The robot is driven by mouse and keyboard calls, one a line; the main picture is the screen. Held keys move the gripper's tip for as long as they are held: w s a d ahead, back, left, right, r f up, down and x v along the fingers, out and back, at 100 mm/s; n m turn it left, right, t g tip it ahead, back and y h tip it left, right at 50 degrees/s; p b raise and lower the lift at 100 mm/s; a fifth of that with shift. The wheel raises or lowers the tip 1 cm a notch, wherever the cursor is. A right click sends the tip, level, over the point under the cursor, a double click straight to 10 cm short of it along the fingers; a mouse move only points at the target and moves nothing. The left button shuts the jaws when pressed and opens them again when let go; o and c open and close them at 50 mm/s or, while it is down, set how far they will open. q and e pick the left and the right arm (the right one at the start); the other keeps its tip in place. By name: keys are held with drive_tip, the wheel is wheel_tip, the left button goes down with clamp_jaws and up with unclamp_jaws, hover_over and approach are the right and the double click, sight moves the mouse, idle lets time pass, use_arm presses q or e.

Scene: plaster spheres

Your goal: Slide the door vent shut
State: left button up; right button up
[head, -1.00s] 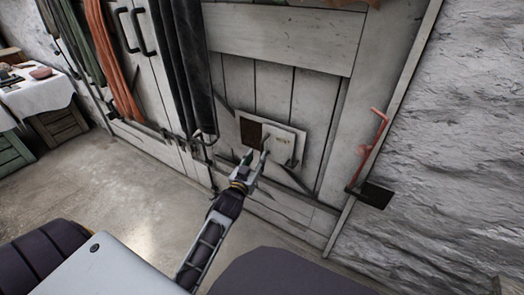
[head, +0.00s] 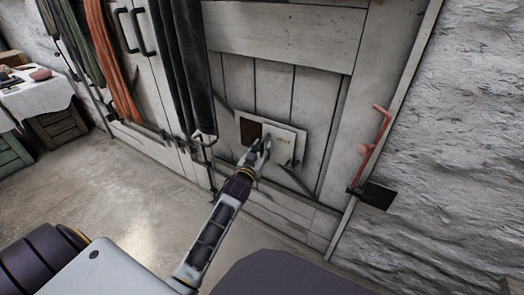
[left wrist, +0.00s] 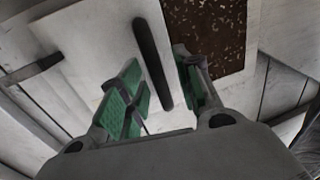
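The door vent is a pale plate on the white plank door (head: 275,90), with a dark mesh opening (head: 250,132) at its left and a pale sliding panel (head: 287,143) at its right. The opening is uncovered. My left gripper (head: 262,147) is at the panel's left part. In the left wrist view a dark upright bar handle (left wrist: 152,62) stands on the panel (left wrist: 95,40), with mesh (left wrist: 215,38) to its right. The green-padded fingers (left wrist: 160,92) are apart, one each side of the handle, with gaps visible. My right gripper is not in view.
A red lever (head: 372,140) with a dark plate stands right of the door, near the rough stone wall (head: 450,150). Dark hanging cloths (head: 185,60) are left of the vent. A white-covered table (head: 38,95) stands far left. The floor (head: 130,200) is clear.

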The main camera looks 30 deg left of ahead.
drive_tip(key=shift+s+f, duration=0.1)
use_arm(q)
clamp_jaws()
drive_tip(key=shift+a, duration=0.1)
idle(0.4)
drive_tip(key=w+a+p, duration=0.1)
drive_tip(key=a+p, duration=0.5)
drive_tip(key=a, duration=0.7)
drive_tip(key=shift+a, duration=0.15)
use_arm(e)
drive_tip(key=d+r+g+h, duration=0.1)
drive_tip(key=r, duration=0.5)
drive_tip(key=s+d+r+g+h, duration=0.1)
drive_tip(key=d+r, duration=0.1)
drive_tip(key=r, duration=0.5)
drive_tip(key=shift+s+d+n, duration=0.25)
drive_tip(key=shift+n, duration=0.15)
use_arm(q)
drive_tip(key=shift+w+r, duration=0.1)
